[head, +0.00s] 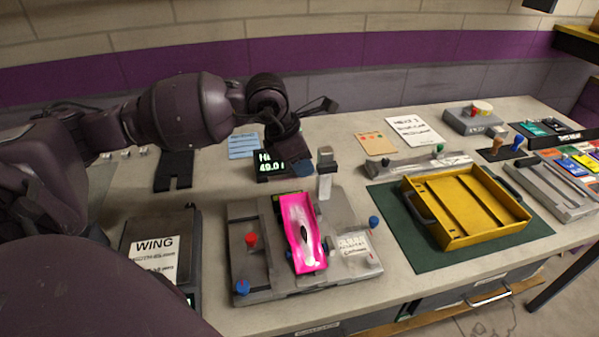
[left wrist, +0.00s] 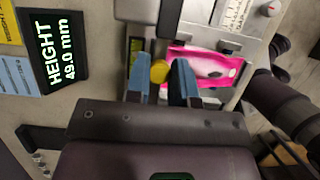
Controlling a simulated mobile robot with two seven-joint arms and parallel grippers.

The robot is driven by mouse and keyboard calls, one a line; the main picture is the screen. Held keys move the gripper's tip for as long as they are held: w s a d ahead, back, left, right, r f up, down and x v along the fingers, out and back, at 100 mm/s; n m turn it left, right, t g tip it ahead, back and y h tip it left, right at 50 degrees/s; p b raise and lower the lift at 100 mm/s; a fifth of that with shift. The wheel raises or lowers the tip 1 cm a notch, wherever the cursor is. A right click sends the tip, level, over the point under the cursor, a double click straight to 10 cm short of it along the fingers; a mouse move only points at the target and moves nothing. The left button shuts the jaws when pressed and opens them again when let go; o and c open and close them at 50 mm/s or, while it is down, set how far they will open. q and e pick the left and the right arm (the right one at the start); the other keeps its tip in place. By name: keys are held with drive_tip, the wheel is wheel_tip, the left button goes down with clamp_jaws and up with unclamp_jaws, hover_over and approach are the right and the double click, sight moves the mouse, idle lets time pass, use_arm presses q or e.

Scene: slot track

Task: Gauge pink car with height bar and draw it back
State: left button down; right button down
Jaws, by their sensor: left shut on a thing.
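The pink car (head: 303,232) sits in the grey slot track fixture (head: 262,285); part of it also shows in the left wrist view (left wrist: 210,68). A grey upright post with a block on top (head: 325,172) stands behind the car. My left gripper (left wrist: 160,82) is at the car's far end, pointing down, its blue fingers on both sides of a round yellow knob (left wrist: 159,72). It is shut on this knob; the exact contact is partly hidden. The height display reads 49.0 mm (left wrist: 58,50). My right gripper is not in view.
A black unit labelled WING (head: 160,250) stands left of the fixture. A yellow tray (head: 465,238) lies on a green mat (head: 420,262) to the right. Red and blue knobs (head: 251,239) stick up from the fixture. Paper sheets lie at the back of the table.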

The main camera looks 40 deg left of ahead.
use_arm(q)
drive_tip(key=shift+w+r, duration=0.1)
drive_tip(key=shift+r, duration=0.25)
drive_tip(key=c, duration=1.1)
unclamp_jaws()
drive_tip(key=shift+c, duration=0.2)
drive_tip(key=shift+o, duration=0.8)
drive_tip(key=shift+f, duration=0.1)
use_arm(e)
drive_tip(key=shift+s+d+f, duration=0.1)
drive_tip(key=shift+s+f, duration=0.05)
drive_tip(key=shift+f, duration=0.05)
use_arm(q)
drive_tip(key=v, duration=1.1)
drive_tip(key=shift+p, duration=0.4)
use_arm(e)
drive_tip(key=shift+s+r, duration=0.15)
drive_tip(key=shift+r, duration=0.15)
use_arm(q)
drive_tip(key=shift+f, duration=0.1)
